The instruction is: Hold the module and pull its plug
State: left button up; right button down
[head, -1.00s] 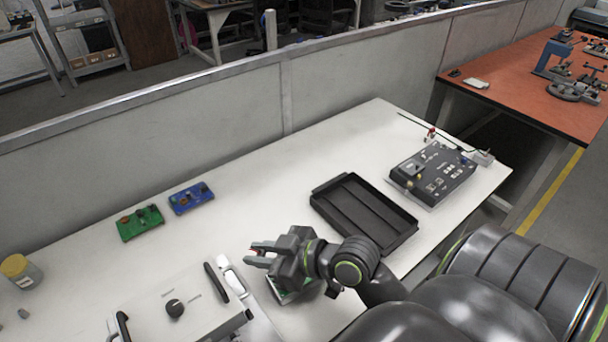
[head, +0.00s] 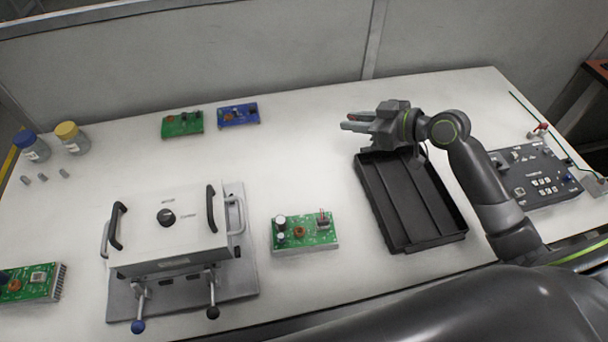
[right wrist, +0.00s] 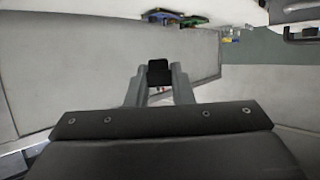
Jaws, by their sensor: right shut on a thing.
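A green circuit module (head: 303,234) with capacitors, a copper coil and a small dark-and-red part lies on the white table, right of the white box fixture. My right gripper (head: 354,120) is up and to the right of it, near the upper left corner of the black tray. It is shut on a small black piece (right wrist: 159,72), seen between the fingertips in the right wrist view; a bit of red shows with it. I cannot tell surely whether this is the plug. The gripper is apart from the module. My left gripper is out of view.
A white box fixture (head: 168,226) with handles and levers stands left of centre. The black tray (head: 412,236) lies under my right arm. A black panel (head: 540,178) is at right. Small green (head: 182,124) and blue (head: 238,114) boards lie at the back. The table between is clear.

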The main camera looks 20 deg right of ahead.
jog(key=shift+w+d+f, duration=0.1)
jog(key=shift+w+d, duration=0.15)
notch_tip(320, 180, down, 9)
jog(key=shift+f, duration=0.25)
jog(key=shift+f, duration=0.15)
jog(key=c, duration=1.3)
grip_release()
